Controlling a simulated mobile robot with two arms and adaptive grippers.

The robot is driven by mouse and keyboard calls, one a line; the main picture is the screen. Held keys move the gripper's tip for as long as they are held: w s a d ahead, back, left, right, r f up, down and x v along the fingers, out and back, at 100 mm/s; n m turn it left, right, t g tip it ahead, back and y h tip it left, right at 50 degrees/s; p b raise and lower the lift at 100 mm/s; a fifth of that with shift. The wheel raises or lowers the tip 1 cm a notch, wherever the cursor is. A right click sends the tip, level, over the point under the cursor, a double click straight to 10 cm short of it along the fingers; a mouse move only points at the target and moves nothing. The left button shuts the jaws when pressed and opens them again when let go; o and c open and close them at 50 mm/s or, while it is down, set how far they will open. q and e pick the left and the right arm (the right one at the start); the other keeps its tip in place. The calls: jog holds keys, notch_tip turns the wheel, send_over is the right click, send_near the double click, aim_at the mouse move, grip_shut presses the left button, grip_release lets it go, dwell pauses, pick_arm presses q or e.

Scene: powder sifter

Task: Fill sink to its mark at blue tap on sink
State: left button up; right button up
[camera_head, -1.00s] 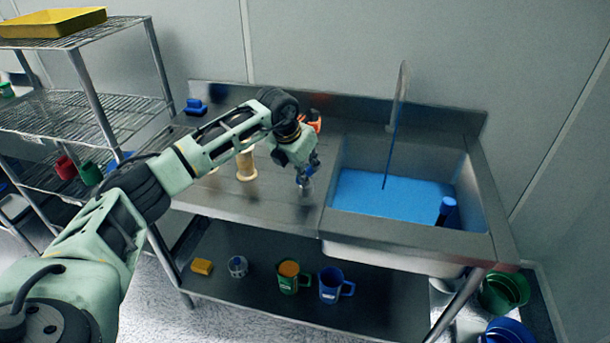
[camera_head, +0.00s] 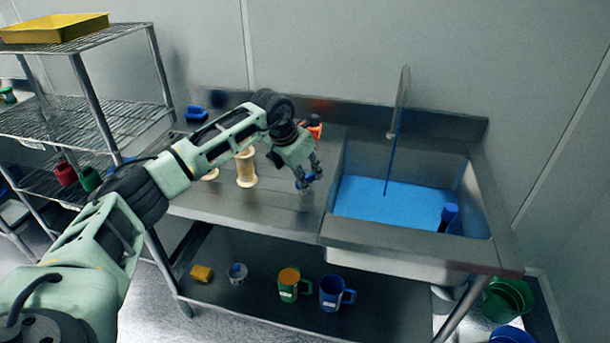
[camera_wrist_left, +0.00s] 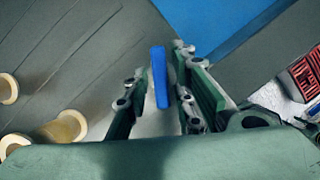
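The steel sink (camera_head: 340,228) holds a pool of blue water (camera_head: 385,203). A thin blue stream (camera_head: 393,150) falls into it from the tall curved spout (camera_head: 404,90). A dark upright cylinder with a blue top (camera_head: 449,210) stands in the water at the right; I cannot make out a fill mark. My left gripper (camera_head: 309,182) is over the counter just left of the sink. In the left wrist view, its fingers (camera_wrist_left: 160,105) are apart, with a blue bar-shaped handle (camera_wrist_left: 160,77) between them. Whether either finger touches it I cannot tell. My right gripper is not in view.
Beige spool-shaped pieces (camera_head: 246,168) and a blue object (camera_head: 196,113) stand on the counter left of my gripper. Green (camera_head: 288,285) and blue (camera_head: 331,289) mugs sit on the lower shelf. A wire rack (camera_head: 85,112) stands at the left.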

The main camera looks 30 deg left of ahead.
pick_arm(q)
jog(key=shift+o, duration=0.5)
jog(key=shift+r, duration=0.15)
jog(key=v, duration=1.1)
jog(key=shift+s+r, duration=0.25)
jog(key=shift+r, duration=0.05)
jog(key=shift+a, duration=0.1)
dwell(2.5)
